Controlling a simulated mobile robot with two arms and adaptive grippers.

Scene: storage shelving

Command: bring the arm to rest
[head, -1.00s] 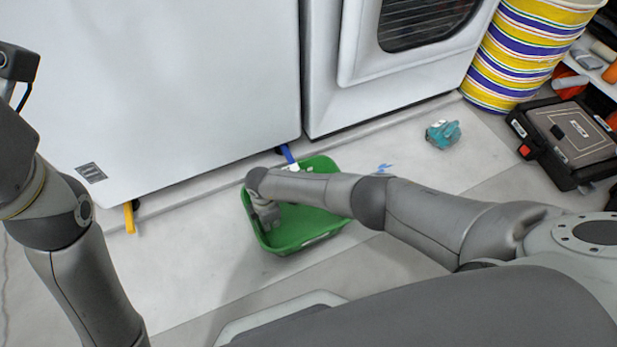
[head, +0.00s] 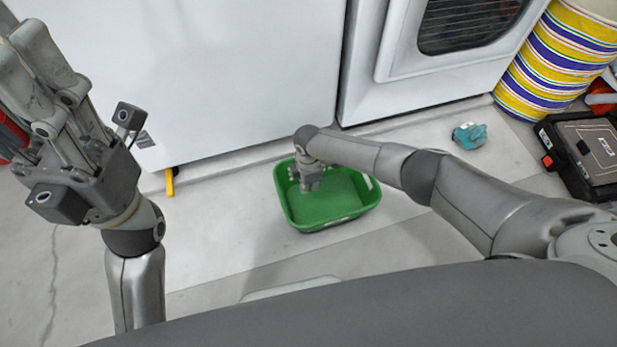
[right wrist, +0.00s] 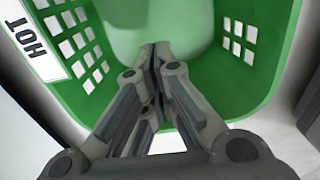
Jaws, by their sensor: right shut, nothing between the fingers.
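My right arm reaches in from the right, and its gripper (head: 310,184) is over the far left part of a green basket (head: 330,217) on the floor. In the right wrist view the fingers (right wrist: 155,48) are together with nothing between them. They point toward the basket (right wrist: 262,75), which has slotted walls and a label reading "HOT". I cannot tell whether they touch it. My left gripper (head: 20,45) is raised at the upper left, its fingers pointing up and partly cut off by the frame, so its opening is unclear.
White appliances (head: 240,70) stand behind the basket. A yellow strip (head: 170,182) juts from under one. A teal object (head: 469,135), a black case (head: 592,152) and striped yellow cylinders (head: 555,65) are at the right.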

